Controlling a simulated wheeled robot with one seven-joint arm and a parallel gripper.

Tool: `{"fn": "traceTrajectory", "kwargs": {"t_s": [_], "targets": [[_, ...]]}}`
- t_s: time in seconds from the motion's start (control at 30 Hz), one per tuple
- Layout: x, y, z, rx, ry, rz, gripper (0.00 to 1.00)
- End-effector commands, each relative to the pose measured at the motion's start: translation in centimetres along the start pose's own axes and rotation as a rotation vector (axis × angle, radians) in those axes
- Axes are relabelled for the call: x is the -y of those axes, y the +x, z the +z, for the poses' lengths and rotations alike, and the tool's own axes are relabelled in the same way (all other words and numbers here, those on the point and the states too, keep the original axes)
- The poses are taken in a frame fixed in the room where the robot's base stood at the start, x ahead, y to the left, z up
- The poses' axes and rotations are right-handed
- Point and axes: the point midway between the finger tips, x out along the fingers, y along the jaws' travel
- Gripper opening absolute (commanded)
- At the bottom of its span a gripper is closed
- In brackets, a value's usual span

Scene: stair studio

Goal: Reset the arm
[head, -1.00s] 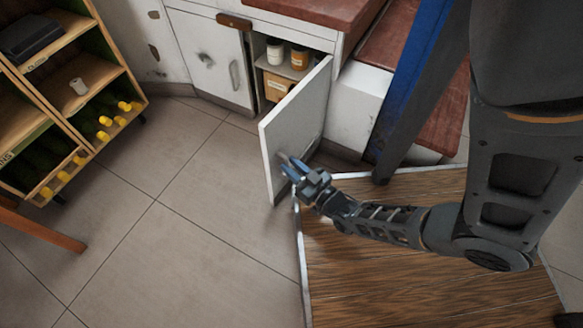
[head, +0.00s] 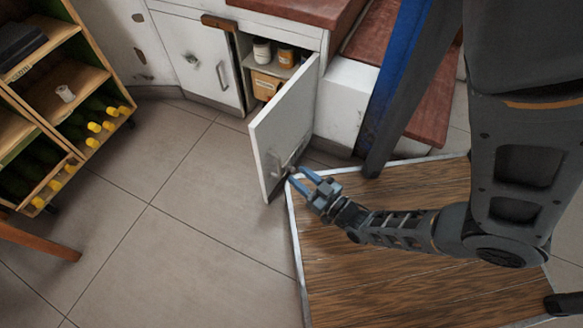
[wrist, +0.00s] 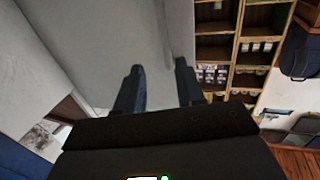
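My gripper (head: 304,180) is open and empty, with its two blue fingers apart. In the head view it is close to the lower part of the open white cabinet door (head: 287,120), on the side nearer the wooden platform. Both fingertips show in the wrist view (wrist: 159,70), with a pale grey surface beyond them and nothing between them. I cannot tell from the head view whether a fingertip touches the door. The door stands swung out, showing a shelf with jars (head: 262,51) and a box (head: 266,86) inside the cabinet.
A wooden platform (head: 390,275) lies under my arm. Reddish steps (head: 430,120) and a blue-sided post (head: 396,80) stand behind it. A wooden shelf with bottles (head: 75,85) is at the left. Tiled floor (head: 180,240) is clear between shelf and platform.

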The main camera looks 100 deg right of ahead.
Motion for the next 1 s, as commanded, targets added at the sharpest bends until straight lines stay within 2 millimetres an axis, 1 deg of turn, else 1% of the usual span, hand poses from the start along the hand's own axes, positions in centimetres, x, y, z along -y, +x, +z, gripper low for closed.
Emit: {"fn": "traceTrajectory", "kwargs": {"t_s": [0.1, 0.2, 0.8, 0.9, 0.97, 1.0], "targets": [[0.0, -1.1, 0.0, 0.002, 0.0, 0.0, 0.38], [0.0, -1.4, 0.0, 0.0, 0.001, -0.001, 0.38], [0.1, -1.4, 0.0, 0.001, 0.001, -0.004, 0.38], [0.6, -1.5, -0.6, 0.008, 0.002, -0.033, 0.38], [1.3, -1.5, -1.3, 0.017, 0.003, -0.071, 0.38], [2.0, -1.5, -2.0, 0.025, 0.004, -0.105, 0.38]]}}
